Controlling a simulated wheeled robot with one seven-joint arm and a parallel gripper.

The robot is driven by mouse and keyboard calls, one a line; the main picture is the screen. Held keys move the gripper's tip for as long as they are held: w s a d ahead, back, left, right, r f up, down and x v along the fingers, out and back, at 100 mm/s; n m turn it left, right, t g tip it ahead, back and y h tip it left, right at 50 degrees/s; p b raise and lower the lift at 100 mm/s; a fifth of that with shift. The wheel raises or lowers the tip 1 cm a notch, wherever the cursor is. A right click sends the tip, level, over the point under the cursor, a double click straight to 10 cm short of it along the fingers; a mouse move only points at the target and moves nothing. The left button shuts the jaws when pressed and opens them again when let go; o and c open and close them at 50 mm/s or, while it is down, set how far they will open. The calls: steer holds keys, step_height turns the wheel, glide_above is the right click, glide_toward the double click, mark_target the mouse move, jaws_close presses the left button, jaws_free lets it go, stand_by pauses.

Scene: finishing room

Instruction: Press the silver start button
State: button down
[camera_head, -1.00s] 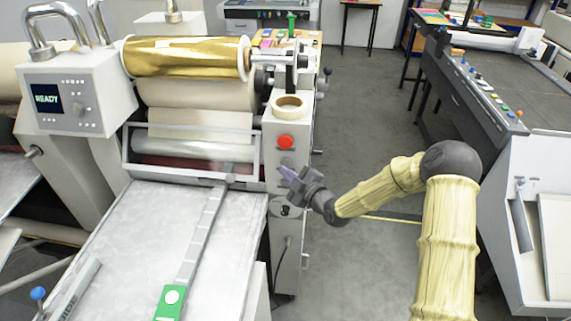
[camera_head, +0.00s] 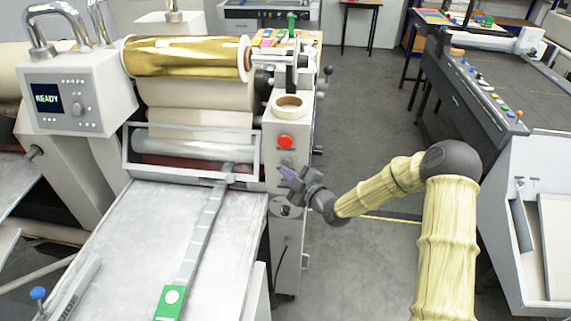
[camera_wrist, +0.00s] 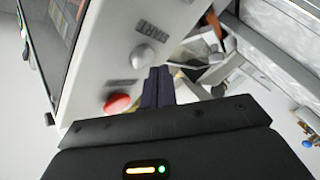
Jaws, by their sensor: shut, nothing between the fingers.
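The silver start button (camera_wrist: 144,54) is a round dome on the machine's pale side panel, beside a "START" label in the wrist view. My gripper (camera_wrist: 160,70) is shut and empty, its dark fingertips close beside the button in that view. I cannot tell whether they touch it. In the head view my gripper (camera_head: 285,173) is at the front of the machine's narrow side cabinet, just below the red button (camera_head: 285,142). The silver button cannot be made out there, around the fingers. The red button also shows in the wrist view (camera_wrist: 118,103), left of the fingers.
The machine carries a gold foil roll (camera_head: 185,57) and a tape roll (camera_head: 289,106) on its cabinet. A control box (camera_head: 63,98) reads "READY". A flat metal bed (camera_head: 130,240) lies left of my gripper. Open grey floor (camera_head: 370,150) lies to the right, before another long table.

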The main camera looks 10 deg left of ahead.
steer(key=shift+w, duration=0.1)
steer(key=shift+w+b, duration=0.3)
steer(key=shift+b, duration=0.1)
